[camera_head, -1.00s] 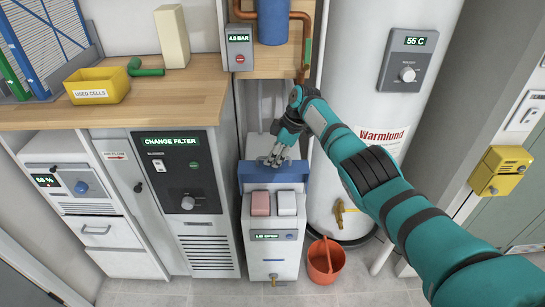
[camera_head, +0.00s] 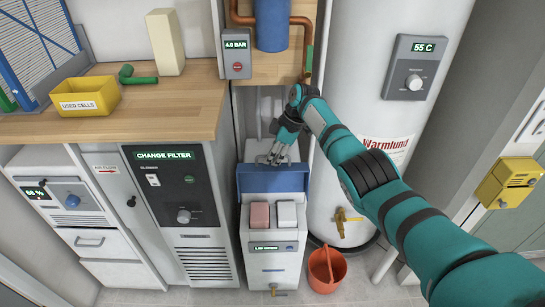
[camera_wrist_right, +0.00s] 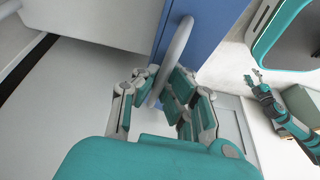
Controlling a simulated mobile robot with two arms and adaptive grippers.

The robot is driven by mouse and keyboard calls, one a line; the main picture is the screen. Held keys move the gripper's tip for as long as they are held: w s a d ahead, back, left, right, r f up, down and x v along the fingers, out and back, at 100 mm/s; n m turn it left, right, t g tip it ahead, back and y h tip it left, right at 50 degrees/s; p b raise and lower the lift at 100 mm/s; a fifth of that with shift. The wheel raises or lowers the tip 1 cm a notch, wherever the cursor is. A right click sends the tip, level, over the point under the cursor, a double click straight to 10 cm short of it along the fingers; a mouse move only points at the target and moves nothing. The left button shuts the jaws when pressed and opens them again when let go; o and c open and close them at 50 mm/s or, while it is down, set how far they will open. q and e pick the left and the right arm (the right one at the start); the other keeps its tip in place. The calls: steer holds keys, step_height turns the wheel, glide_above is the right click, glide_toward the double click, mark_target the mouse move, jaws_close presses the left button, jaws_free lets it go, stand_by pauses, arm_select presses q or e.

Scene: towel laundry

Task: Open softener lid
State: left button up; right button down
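The softener is a white cabinet (camera_head: 272,268) with a small display, standing low between the counter unit and the boiler. Its blue lid (camera_head: 272,181) stands raised at the back, and a pink block (camera_head: 259,215) and a white block (camera_head: 286,214) show in front of it. My right gripper (camera_head: 275,158) is at the lid's top edge. In the right wrist view, its fingers (camera_wrist_right: 167,88) are on both sides of the grey bar handle (camera_wrist_right: 177,48) on the blue lid. The handle looks held between them. My left gripper (camera_wrist_right: 253,76) shows small and empty in that view, fingertips apart.
An orange bucket (camera_head: 326,270) stands on the floor right of the softener, below the boiler (camera_head: 352,130) with its brass tap (camera_head: 346,221). The wooden counter (camera_head: 190,104) and filter cabinet (camera_head: 182,195) are close on the left. A pressure box (camera_head: 237,53) hangs above.

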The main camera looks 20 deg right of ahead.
steer(key=c, duration=2)
jaws_free()
steer(key=shift+w+r, duration=0.1)
steer(key=shift+r, duration=0.1)
steer(key=shift+c, duration=0.2)
steer(key=o, duration=0.4)
steer(key=shift+c, duration=0.2)
steer(key=shift+d+r, duration=0.15)
steer(key=shift+r, duration=0.1)
arm_select(q)
steer(key=shift+s+a, duration=0.1)
steer(key=shift+s, duration=0.1)
arm_select(e)
glide_above(306, 163)
steer(key=d, duration=0.2)
steer(key=shift+r, duration=0.3)
